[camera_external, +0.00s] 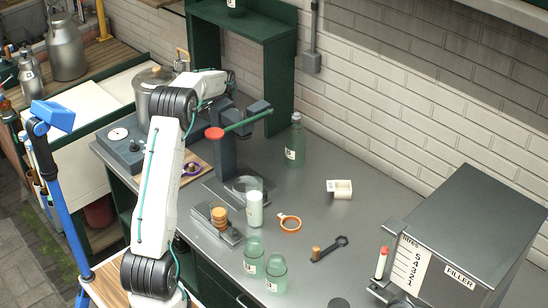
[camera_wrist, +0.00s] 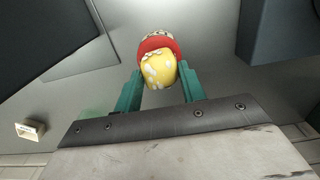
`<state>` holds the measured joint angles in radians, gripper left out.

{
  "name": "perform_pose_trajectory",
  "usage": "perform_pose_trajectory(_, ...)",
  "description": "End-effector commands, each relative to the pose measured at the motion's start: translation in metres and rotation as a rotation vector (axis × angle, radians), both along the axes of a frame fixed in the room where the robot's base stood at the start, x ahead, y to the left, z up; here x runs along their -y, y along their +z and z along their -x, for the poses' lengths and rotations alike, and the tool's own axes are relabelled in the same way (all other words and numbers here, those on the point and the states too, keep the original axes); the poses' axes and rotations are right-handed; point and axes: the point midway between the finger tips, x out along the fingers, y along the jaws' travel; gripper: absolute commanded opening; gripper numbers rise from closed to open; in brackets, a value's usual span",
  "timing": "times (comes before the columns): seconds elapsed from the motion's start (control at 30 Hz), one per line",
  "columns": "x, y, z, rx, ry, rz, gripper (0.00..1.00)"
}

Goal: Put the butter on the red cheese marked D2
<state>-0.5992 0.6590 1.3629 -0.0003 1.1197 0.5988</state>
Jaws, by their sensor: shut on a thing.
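In the wrist view, the two teal fingers of my gripper (camera_wrist: 159,76) are shut on a yellow lump with white patches, which looks like the butter (camera_wrist: 160,67). A red round thing (camera_wrist: 152,43) with a pale speckled part shows just behind the lump. I cannot tell whether the two touch, and I read no D2 mark on it. In the external view my arm reaches over the counter from the front, and its fingers are hard to make out.
The filler (camera_external: 455,240) is at the right. A white holder (camera_external: 340,188) sits near the wall, with bare counter around it.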

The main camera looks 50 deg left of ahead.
Motion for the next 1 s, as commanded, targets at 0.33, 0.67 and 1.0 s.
perform_pose_trajectory(0.33,0.000,-0.003,0.000,0.000,0.000,0.000,0.62)
perform_pose_trajectory(0.67,0.000,0.010,-0.001,0.002,0.000,-0.002,0.62)
perform_pose_trajectory(1.0,0.000,0.080,-0.001,0.003,0.000,-0.002,0.62)
